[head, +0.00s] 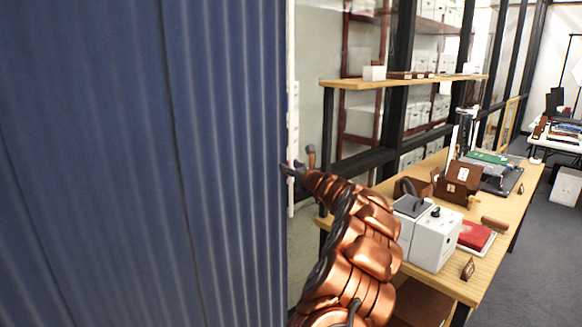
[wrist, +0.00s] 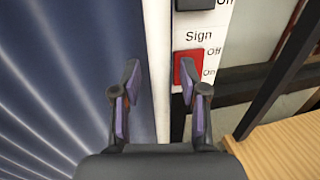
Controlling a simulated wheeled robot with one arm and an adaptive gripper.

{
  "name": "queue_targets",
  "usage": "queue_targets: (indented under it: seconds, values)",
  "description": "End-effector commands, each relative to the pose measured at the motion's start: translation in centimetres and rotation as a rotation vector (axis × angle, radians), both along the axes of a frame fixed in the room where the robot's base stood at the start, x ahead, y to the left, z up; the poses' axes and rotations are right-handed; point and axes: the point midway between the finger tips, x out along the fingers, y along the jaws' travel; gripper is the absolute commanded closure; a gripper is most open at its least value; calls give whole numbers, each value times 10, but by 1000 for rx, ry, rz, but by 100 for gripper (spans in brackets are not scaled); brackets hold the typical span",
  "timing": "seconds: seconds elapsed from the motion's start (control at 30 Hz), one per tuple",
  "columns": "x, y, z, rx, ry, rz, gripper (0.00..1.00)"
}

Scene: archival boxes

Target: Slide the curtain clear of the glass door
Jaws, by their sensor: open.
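The blue pleated curtain (head: 140,160) fills the left half of the head view, its right edge straight and upright. It also shows at the left of the wrist view (wrist: 60,70). My gripper (head: 297,168) is at that right edge, at about mid-height in the head view. In the wrist view my gripper (wrist: 160,80) is open, with a white upright strip (wrist: 157,40) showing between and beyond the fingers. The left finger overlaps the curtain's edge in the picture; I cannot tell whether it touches. No glass door can be made out clearly; the curtain hides what is behind it.
A switch panel (wrist: 205,35) with a red switch (wrist: 187,68) labelled Sign is just beyond the right finger. A wooden table (head: 425,265) with a white machine (head: 433,240) and brown boxes stands right of my arm. Black framing (head: 397,90) rises behind. Floor is clear at far right.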

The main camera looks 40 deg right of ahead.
Motion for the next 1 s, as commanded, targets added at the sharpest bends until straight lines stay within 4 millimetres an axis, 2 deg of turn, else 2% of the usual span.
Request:
queue_targets:
  seconds: [0.27, 0.6, 0.7, 1.0]
  values:
    - [0, 0, 0, -1, 0, 0, 57]
    - [0, 0, 1, -2, 0, 0, 92]
    - [0, 0, 1, -2, 0, 0, 100]
    - [0, 0, 1, -2, -1, 0, 100]
